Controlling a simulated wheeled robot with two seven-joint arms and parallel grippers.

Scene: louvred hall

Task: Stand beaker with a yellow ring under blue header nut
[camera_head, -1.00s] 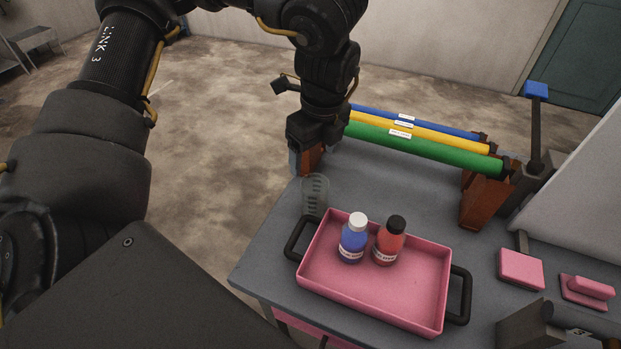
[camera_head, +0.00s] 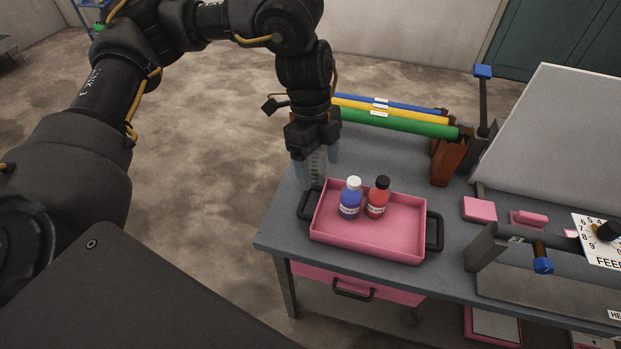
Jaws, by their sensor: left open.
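A clear beaker (camera_head: 317,172) with dark graduation marks stands on the grey bench behind the left end of the pink tray. No yellow ring can be made out on it. My left gripper (camera_head: 316,158) points down over the beaker, open, with one finger on each side of it. Whether the fingers touch the glass cannot be told. A blue nut (camera_head: 543,265) hangs at the end of a short brown stub on the grey unit at the right. My right gripper is out of view.
The pink tray (camera_head: 368,245) holds a blue bottle (camera_head: 350,200) and a red bottle (camera_head: 377,199). Blue, yellow and green tubes (camera_head: 405,125) lie on a brown rack behind. A blue-topped post (camera_head: 482,95) and pink blocks (camera_head: 479,209) stand to the right.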

